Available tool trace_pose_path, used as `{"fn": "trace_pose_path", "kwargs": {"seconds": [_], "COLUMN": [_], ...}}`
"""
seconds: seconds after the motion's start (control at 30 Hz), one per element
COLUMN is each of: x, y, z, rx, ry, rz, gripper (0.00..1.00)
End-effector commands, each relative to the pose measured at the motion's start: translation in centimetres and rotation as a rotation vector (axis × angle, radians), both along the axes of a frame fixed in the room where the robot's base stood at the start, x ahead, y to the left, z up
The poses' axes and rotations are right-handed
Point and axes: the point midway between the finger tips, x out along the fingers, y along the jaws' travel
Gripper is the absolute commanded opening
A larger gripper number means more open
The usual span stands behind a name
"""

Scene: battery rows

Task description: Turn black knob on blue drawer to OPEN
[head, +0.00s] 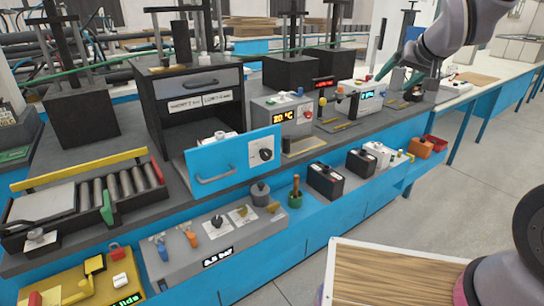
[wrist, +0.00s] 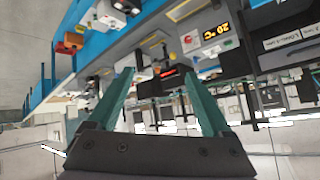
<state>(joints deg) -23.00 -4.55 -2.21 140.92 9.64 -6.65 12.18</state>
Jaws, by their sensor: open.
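The blue drawer front (head: 207,168) is in the head view, left of centre, below the black cabinet. It stands out from the cabinet and has a grey bar handle (head: 216,176). The black knob (head: 262,154) sits on a white plate at the drawer's right end. Its marks are too small to read. My gripper (head: 394,82) is at the upper right of the head view, well to the right of the knob and apart from it. In the wrist view its teal fingers (wrist: 157,72) are spread, with nothing held between them. The knob is not clearly seen there.
A temperature box (head: 283,116) reading 20 °C stands right of the drawer. A white instrument (head: 362,98) stands near my gripper. Below the drawer, a grey panel (head: 208,240) carries more knobs. Black batteries (head: 325,182) stand on the lower blue shelf.

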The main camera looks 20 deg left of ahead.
Motion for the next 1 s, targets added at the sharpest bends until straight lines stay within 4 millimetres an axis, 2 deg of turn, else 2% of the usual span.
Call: {"fn": "trace_pose_path", "kwargs": {"seconds": [0.03, 0.13, 0.23, 0.4, 0.5, 0.6, 0.73, 0.87, 1.0], "x": [0.8, 2.0, 2.1, -0.2, -2.4, -4.5, -6.4, -6.8, -5.7], "y": [2.4, 6.8, 11.3, 18.6, 21.7, 23.8, 25.3, 26.2, 27.5], "z": [-2.2, -5.6, -9.3, -15.7, -18.9, -21.2, -22.9, -23.6, -24.3], "rx": [-0.015, -0.035, -0.049, -0.06, -0.059, -0.054, -0.046, -0.043, -0.042], "ry": [-0.015, -0.085, -0.154, -0.27, -0.326, -0.37, -0.404, -0.419, -0.421], "rz": [0.046, 0.132, 0.227, 0.409, 0.507, 0.587, 0.653, 0.675, 0.677], "gripper": [0.84, 0.84, 0.84, 0.84, 0.84, 0.84, 0.84, 0.84, 0.84]}}
